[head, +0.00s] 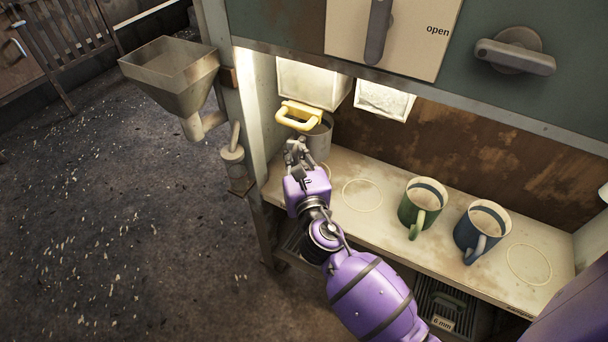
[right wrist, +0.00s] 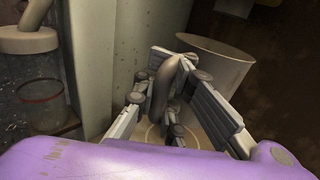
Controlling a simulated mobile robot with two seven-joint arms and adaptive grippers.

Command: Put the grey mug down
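The grey mug (head: 319,137) is at the left end of the pale shelf (head: 440,255), partly hidden by my right gripper and a yellow handle. My right gripper (head: 297,150) is at the mug's near left side. In the right wrist view, the gripper (right wrist: 167,80) has its fingers closed around the handle of the mug (right wrist: 222,68), which looks roughly upright. A pale ring marking (right wrist: 152,135) shows on the shelf below the fingers. Whether the mug's base touches the shelf is hidden. My left gripper is not in view.
A green mug (head: 421,205) and a blue mug (head: 482,230) stand on the shelf to the right. Empty rings (head: 362,195) (head: 529,264) lie on either side of them. The yellow handle (head: 298,114) and a cabinet post (head: 238,120) are close to my right gripper.

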